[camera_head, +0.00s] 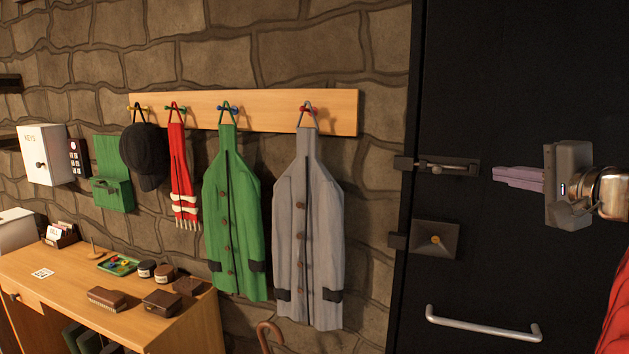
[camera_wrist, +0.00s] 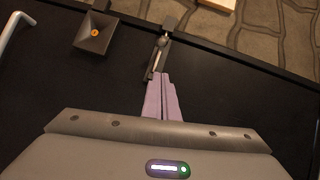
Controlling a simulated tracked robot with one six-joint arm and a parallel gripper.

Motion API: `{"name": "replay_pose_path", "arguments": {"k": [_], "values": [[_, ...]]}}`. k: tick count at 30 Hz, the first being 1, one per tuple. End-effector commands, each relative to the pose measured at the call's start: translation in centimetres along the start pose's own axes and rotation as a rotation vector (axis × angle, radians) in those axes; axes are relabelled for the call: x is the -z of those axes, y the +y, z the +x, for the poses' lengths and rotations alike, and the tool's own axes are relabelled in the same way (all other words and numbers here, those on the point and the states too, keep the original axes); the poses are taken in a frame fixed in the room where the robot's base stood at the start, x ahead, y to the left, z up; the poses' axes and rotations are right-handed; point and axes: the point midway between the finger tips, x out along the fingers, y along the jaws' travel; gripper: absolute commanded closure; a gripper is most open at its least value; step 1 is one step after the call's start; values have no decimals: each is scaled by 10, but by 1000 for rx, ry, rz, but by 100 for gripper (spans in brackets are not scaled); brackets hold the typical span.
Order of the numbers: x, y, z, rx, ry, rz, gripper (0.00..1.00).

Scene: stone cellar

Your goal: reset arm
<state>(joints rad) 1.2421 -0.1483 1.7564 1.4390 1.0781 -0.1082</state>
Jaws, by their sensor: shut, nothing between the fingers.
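My gripper (camera_head: 494,177) is in front of the black door (camera_head: 480,270), with its pale purple fingers pointing left. The fingers lie together with nothing between them. In the wrist view my gripper (camera_wrist: 161,76) shows its fingers side by side, and their tips overlap the lower end of the dark door bolt (camera_wrist: 161,48). In the head view the bolt (camera_head: 445,167) is left of the fingertips with a gap between them. I cannot tell how far the fingers are from the door.
A dark square lock plate (camera_head: 436,240) and a metal handle bar (camera_head: 484,325) are on the door. Left of it, a wooden rack (camera_head: 260,108) holds a green coat (camera_head: 232,215), a grey coat (camera_head: 308,230), a scarf and a cap. A wooden table (camera_head: 75,298) bears small items.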

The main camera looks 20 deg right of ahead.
Motion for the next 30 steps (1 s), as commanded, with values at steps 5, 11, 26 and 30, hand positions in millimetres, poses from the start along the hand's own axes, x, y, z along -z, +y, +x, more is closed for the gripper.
{"name": "replay_pose_path", "arguments": {"k": [5, 11, 26, 30], "values": [[-4, 1, 2, -5, -6, -4, 100], [-41, 18, 21, -67, -70, -58, 100], [-212, 106, 58, -322, -387, -421, 100], [-255, 131, 55, -372, -477, -549, 100]]}}
